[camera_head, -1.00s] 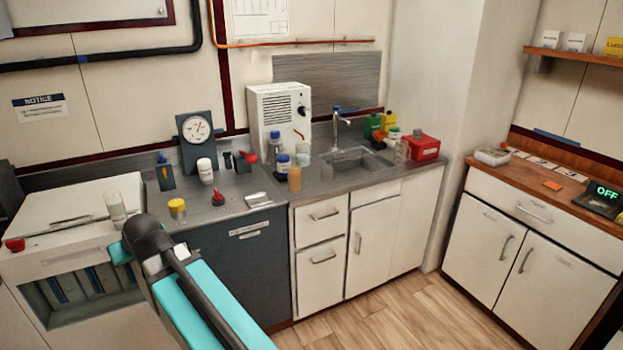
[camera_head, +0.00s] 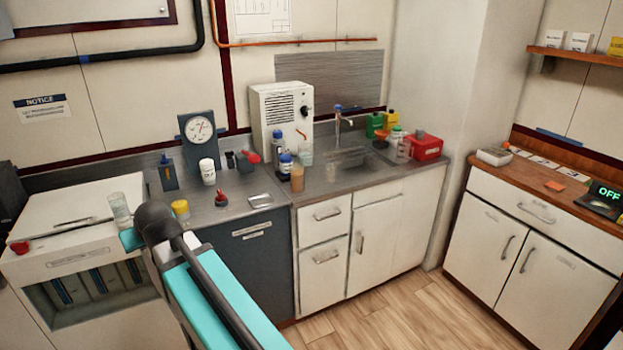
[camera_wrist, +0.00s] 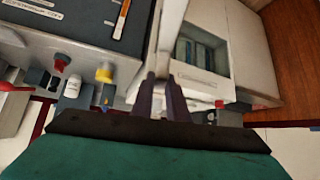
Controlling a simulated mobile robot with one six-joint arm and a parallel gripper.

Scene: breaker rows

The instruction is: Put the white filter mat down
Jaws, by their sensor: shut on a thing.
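My gripper (camera_wrist: 160,98) shows in the wrist view with its two dark fingers close together. It is shut on a thin, pale strip, which looks like the white filter mat (camera_wrist: 172,28) seen nearly edge-on. The strip reaches away from the fingertips, in front of the white cabinet with an open slot (camera_wrist: 231,45). Its lower end is hidden between the fingers. In the head view my teal arm covers the lower left, and neither the gripper nor the mat can be made out there.
The white cabinet (camera_head: 62,232) has an open slot with dark cartridges and a clear beaker (camera_head: 119,210) on top. The grey counter (camera_head: 232,213) beside it holds a yellow-lidded jar (camera_head: 180,208), a white bottle (camera_head: 207,171) and a dial gauge (camera_head: 201,130). The wooden floor (camera_head: 395,312) is clear.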

